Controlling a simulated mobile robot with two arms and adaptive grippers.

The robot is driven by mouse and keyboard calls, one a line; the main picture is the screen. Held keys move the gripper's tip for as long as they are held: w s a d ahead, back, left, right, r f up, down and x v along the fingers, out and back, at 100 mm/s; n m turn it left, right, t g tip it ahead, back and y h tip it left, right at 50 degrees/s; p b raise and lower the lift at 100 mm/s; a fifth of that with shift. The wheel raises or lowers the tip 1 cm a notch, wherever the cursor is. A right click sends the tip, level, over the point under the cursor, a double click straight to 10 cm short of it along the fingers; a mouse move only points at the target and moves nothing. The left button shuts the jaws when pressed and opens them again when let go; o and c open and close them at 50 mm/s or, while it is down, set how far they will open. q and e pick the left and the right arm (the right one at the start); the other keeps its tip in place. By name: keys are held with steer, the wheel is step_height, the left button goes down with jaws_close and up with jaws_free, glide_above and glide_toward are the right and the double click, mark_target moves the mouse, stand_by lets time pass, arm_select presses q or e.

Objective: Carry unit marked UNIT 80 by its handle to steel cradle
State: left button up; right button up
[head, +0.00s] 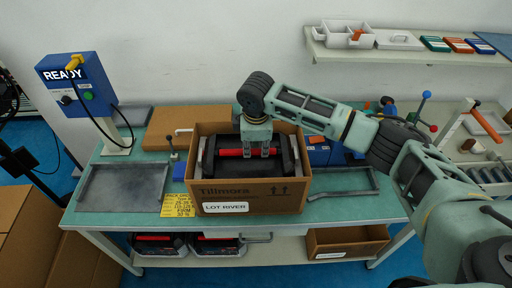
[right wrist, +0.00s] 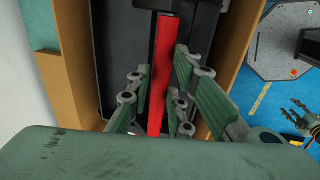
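A dark unit (head: 287,160) with a red bar handle (head: 232,152) sits inside an open cardboard box (head: 250,201) on the bench. No unit number is readable on it. My right gripper (head: 260,153) points down into the box over the handle. In the right wrist view its fingers (right wrist: 162,77) stand on both sides of the red handle (right wrist: 164,50), with gaps visible, so it is open around the bar. A shallow grey steel tray (head: 120,190) lies left of the box; I cannot tell if it is the cradle. My left gripper is not seen in the head view.
A blue tester reading READY (head: 72,80) stands at the back left. A yellow label (head: 178,206) is by the box's left side. A dark metal frame (head: 345,184) lies to the right, partly hidden. More units (head: 160,243) and a carton (head: 345,240) are on the lower shelf.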

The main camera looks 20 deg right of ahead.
steer(key=shift+o, duration=0.4)
steer(key=shift+w+d+r+p, duration=0.2)
steer(key=shift+w+r+p, duration=0.1)
steer(key=shift+w+r, duration=0.15)
steer(key=shift+o, duration=1.2)
steer(key=shift+w+d+r, duration=0.2)
steer(key=shift+w, duration=0.45)
steer(key=o, duration=0.6)
steer(key=shift+w+d, duration=0.25)
steer(key=shift+w, duration=0.5)
steer(key=shift+c, duration=0.2)
steer(key=o, duration=0.9)
steer(key=shift+w+f, duration=0.15)
steer(key=shift+w, duration=0.25)
steer(key=shift+s, duration=0.1)
steer(key=shift+o, duration=1.2)
